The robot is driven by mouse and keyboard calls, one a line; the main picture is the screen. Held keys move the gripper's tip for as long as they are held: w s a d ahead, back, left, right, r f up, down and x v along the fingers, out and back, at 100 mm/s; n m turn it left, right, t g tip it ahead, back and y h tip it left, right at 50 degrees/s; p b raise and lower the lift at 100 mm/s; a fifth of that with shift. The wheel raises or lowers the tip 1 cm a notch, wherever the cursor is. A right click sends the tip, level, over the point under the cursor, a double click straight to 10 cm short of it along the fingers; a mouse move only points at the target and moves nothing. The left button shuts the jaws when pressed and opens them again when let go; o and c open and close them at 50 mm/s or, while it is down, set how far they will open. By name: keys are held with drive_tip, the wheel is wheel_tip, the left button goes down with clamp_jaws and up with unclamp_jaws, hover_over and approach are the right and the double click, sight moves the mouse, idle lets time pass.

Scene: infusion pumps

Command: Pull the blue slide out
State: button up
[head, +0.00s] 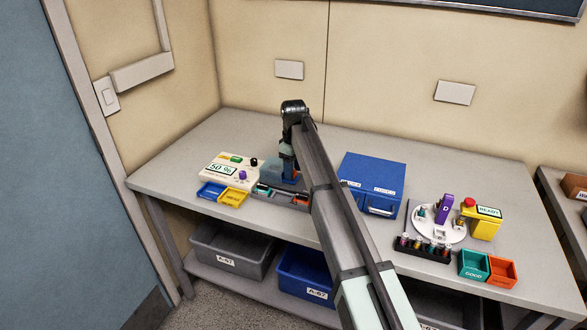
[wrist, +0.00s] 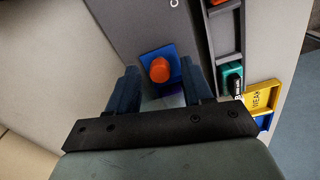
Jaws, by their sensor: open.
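The blue slide (wrist: 148,53) shows in the wrist view as a blue square plate with an orange knob (wrist: 160,69), set against a dark grey housing (wrist: 135,25). My gripper (wrist: 159,76) is open, with one dark blue finger on each side of the knob in the picture. I cannot tell how deep the fingertips reach or whether they touch it. In the head view my gripper (head: 288,170) points down at the grey-blue unit left of the blue box, and my arm hides part of that area.
A white device reading 50 % (head: 222,169) stands left of my gripper, with blue (head: 211,190) and yellow (head: 233,197) trays before it. A dark tray (head: 282,199) lies in front. A blue box (head: 371,178) and a white round plate (head: 437,224) stand to the right.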

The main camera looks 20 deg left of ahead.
drive_tip(key=shift+f, duration=0.1)
drive_tip(key=shift+c, duration=0.2)
clamp_jaws()
idle(0.5)
